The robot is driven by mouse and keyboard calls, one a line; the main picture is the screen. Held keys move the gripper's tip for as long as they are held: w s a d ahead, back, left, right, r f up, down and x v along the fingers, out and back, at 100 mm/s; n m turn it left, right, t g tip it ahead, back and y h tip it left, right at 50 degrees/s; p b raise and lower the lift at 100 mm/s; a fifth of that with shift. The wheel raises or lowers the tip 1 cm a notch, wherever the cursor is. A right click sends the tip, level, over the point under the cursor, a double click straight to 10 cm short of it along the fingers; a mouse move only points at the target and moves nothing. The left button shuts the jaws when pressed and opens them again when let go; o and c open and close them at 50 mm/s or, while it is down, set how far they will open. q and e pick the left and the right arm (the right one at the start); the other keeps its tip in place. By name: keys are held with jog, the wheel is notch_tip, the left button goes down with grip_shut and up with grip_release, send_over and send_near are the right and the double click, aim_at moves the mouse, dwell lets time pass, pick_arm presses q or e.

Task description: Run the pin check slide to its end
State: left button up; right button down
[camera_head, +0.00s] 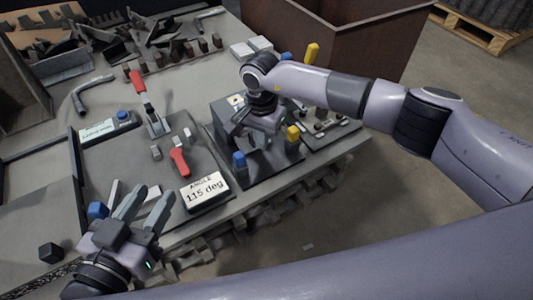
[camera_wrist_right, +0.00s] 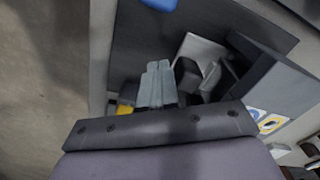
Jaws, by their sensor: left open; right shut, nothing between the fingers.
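A dark fixture plate (camera_head: 262,168) at the table's front edge carries a grey block housing (camera_head: 226,112), a blue knob (camera_head: 239,162) and a yellow knob (camera_head: 293,135). I cannot tell which part is the pin check slide. My right gripper (camera_wrist_right: 158,68) is shut and empty over this fixture. In the right wrist view, a light grey piece (camera_wrist_right: 203,48) and a dark block lie just right of the fingertips; contact cannot be told. A yellow part (camera_wrist_right: 125,109) shows left of the fingers. My left gripper (camera_head: 155,190) is open and empty at front left.
A red-handled angle fixture with a sign (camera_head: 205,190) reading 115 deg stands between the grippers. A blue-button box (camera_head: 108,127) lies at left. A large brown bin (camera_head: 340,40) stands behind the table.

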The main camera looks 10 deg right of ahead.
jog(key=shift+s+d, duration=0.1)
jog(key=shift+s, duration=0.2)
notch_tip(320, 180, up, 8)
jog(key=p, duration=0.5)
dwell(0.3)
dwell(0.4)
